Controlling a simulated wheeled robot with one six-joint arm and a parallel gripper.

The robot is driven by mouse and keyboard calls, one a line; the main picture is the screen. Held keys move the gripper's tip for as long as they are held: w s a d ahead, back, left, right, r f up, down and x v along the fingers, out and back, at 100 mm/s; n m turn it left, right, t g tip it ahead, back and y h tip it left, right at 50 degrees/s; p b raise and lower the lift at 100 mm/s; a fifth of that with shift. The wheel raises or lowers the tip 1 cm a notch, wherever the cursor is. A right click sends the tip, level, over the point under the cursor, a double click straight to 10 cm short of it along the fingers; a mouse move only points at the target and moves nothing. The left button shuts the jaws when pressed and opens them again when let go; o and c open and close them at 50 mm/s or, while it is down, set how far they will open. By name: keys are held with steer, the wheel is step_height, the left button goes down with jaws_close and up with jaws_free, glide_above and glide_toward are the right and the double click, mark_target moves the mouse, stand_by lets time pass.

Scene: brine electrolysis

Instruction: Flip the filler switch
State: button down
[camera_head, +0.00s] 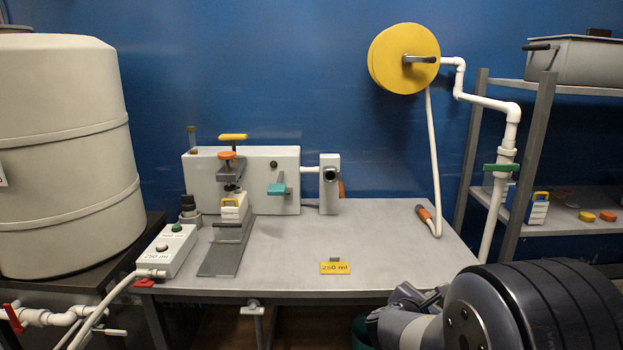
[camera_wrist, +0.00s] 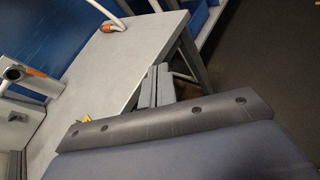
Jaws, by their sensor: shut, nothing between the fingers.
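The filler (camera_head: 243,172) is a grey-white box unit on the grey table, against the blue wall. A control box (camera_head: 167,250) labelled 250 ml, with a green button and a pale one, stands at the table's left. I cannot tell which of these is the filler switch. My gripper (camera_wrist: 156,85) is shut and empty in the wrist view, near the table's right edge. It is well away from the filler, and touches none of these controls.
A white bottle with a yellow handle (camera_head: 235,206) stands on the filler's stand. A large tank (camera_head: 62,150) fills the left. A hose with an orange tip (camera_head: 425,214) lies at the table's right, before a shelf rack (camera_head: 575,231).

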steer(key=shift+s+d+r+m+g+p, duration=0.2)
steer(key=shift+s+r+m+g, duration=0.1)
steer(key=shift+s+m, duration=0.3)
steer(key=shift+s+d+r+m+g+p, duration=0.15)
steer(key=shift+s+d+r+m+p, duration=0.1)
steer(key=shift+s+m, duration=0.35)
steer(key=shift+s+d+r+m+g+p, duration=0.2)
steer(key=shift+s+r+m+g, duration=0.15)
steer(key=shift+s, duration=0.4)
steer(key=shift+f, duration=0.1)
